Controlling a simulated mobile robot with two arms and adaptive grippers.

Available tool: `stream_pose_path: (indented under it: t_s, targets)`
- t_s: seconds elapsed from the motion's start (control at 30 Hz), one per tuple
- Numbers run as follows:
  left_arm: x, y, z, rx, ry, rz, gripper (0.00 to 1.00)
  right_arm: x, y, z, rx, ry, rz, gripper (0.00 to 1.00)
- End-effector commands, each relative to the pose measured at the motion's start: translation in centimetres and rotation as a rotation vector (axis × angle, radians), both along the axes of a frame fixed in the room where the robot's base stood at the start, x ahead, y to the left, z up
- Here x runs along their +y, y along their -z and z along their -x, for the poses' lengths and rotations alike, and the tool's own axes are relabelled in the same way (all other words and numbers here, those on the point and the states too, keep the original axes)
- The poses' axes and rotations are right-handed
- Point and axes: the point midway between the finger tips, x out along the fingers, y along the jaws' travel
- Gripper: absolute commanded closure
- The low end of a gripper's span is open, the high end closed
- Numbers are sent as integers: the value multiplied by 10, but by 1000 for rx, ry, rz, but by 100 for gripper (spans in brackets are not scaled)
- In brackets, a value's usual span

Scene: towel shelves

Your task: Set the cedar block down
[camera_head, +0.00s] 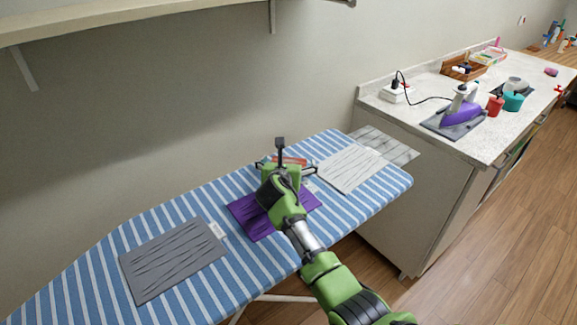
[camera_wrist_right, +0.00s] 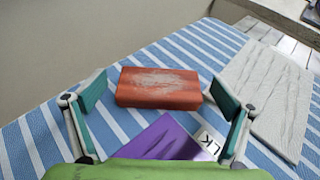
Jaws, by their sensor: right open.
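The cedar block (camera_wrist_right: 158,88) is a reddish-brown slab with a pale worn patch on top. In the right wrist view it lies between my right gripper's two fingers, with a gap on each side. In the head view only a strip of the block (camera_head: 291,160) shows behind my right gripper (camera_head: 288,167). My right gripper is open over the ironing board (camera_head: 95,262), by the far edge of the purple cloth (camera_head: 247,217). The block appears to rest on the striped cover just beyond that cloth; its underside is hidden. My left gripper is out of view.
A grey cloth (camera_head: 172,262) lies left on the board and a white cloth (camera_head: 350,167) lies right. A counter (camera_head: 440,120) with a purple iron (camera_head: 462,112) stands at the right. A wall shelf (camera_head: 130,10) hangs above.

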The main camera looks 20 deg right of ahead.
Motion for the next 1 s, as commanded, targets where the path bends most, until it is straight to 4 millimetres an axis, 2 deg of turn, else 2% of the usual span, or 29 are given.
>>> stream_pose_path:
  t_s: [0.13, 0.17, 0.3, 0.37, 0.4, 0.73, 0.87, 1.0]
  targets:
    - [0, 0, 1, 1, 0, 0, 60, 0, 0, 0, 0, 0, 0, 4]
    - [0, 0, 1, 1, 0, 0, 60, 0, 0, 0, 0, 0, 0, 9]
    - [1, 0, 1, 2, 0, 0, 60, 0, 0, 0, 0, 0, 0, 46]
    - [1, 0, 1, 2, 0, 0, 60, 0, 0, 0, 0, 0, 0, 46]
    - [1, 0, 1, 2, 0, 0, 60, 0, 0, 0, 0, 0, 0, 50]
    - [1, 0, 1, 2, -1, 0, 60, 0, -5, 0, -1, 0, 0, 50]
    - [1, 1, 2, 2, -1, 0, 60, 0, -17, 0, -4, 0, 2, 50]
    - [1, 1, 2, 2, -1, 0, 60, 1, -39, 4, -5, 0, 0, 50]
